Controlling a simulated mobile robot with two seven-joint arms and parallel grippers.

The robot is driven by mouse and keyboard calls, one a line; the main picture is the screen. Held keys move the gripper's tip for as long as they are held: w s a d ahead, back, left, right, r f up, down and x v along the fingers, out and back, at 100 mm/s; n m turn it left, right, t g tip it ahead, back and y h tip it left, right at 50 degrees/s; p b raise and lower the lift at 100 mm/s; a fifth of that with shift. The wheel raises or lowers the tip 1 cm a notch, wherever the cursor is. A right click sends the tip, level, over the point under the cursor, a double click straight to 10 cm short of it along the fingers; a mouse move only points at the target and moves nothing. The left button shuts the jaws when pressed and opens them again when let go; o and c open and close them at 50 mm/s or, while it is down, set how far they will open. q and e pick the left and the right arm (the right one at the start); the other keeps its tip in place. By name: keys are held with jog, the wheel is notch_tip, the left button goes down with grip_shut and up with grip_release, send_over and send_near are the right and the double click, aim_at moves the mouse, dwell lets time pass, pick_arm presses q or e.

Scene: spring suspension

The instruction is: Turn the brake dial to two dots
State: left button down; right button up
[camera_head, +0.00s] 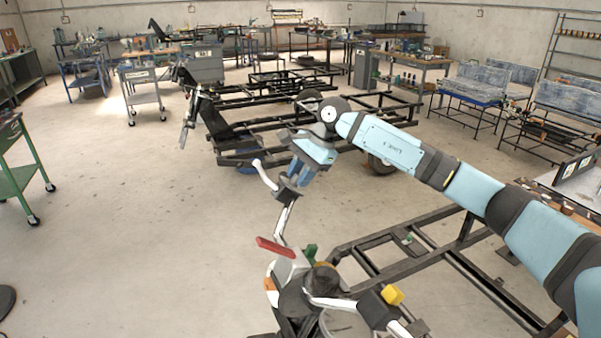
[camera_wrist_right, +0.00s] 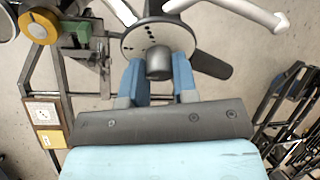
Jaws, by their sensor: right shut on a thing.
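My right gripper (camera_head: 295,178) is at the end of the light blue arm, above the middle of the floor. In the right wrist view its two blue fingers (camera_wrist_right: 158,76) are shut on the grey round knob (camera_wrist_right: 160,63) of the dial. The dial is a grey disc (camera_wrist_right: 138,40) with small dark dots on its face. White curved levers (camera_wrist_right: 243,12) stick out beside it. In the head view the dial is a small dark piece (camera_head: 286,191) just under the fingers, and its dots cannot be read. I cannot tell which dot setting it points to.
Below stands a console with a red lever (camera_head: 275,247), a green knob (camera_head: 311,251) and a yellow knob (camera_head: 392,294). A black frame (camera_head: 420,245) lies to the right. A larger black chassis (camera_head: 270,110) is behind. Floor at left is mostly clear; a green cart (camera_head: 25,170) stands there.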

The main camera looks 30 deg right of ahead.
jog(key=shift+r+m+g, duration=0.1)
jog(key=shift+m+g, duration=0.3)
jog(key=shift+m, duration=0.6)
jog(key=shift+p, duration=0.3)
jog(key=o, duration=0.9)
jog(key=shift+o, duration=0.2)
jog(key=b+v, duration=0.1)
jog(key=v, duration=1.2)
jog(key=shift+r, duration=0.45)
jog(key=shift+f, duration=0.1)
